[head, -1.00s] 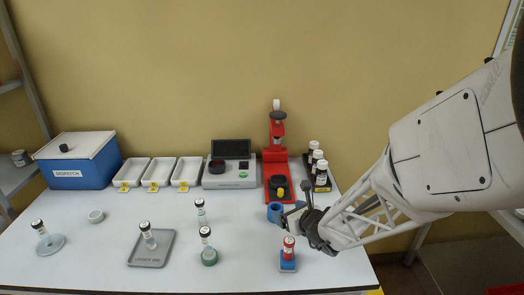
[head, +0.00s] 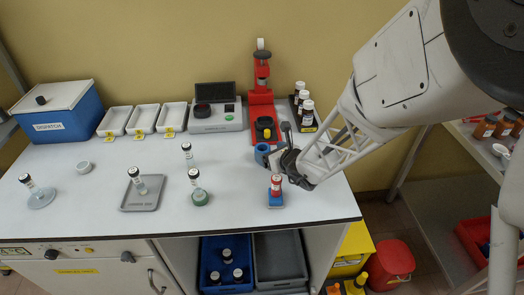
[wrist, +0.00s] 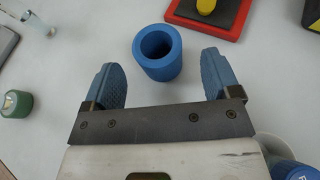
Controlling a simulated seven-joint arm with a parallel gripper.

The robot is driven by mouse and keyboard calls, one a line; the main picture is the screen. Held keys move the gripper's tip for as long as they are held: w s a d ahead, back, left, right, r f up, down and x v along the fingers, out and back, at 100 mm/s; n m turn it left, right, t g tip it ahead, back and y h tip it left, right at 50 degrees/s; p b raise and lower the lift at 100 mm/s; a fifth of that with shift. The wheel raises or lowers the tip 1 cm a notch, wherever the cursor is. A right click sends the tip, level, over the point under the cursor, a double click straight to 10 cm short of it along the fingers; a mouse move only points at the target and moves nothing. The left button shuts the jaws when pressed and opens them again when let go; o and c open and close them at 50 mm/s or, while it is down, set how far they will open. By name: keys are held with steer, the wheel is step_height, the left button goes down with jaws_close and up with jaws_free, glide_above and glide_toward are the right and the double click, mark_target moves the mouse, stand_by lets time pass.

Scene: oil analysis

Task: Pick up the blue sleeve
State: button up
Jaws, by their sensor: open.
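The blue sleeve (wrist: 158,52) is a short, hollow, open-topped cylinder standing upright on the white table. In the wrist view it lies just ahead of and partly between my gripper's (wrist: 162,78) two blue-grey fingers, with a gap on each side. My gripper is open and empty. In the head view the sleeve (head: 262,153) stands in front of the red press, and my gripper (head: 279,153) is close at its right. My gripper hides part of the table behind it there.
A red stand (head: 263,110) with a black and yellow piece is just behind the sleeve. A red-capped vial (head: 276,186) on a blue base stands in front of my gripper.

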mark_target(267, 151)
steer(key=shift+x, duration=2.6)
steer(key=shift+s+a+f, duration=0.1)
steer(key=c, duration=1)
step_height(267, 151, up, 10)
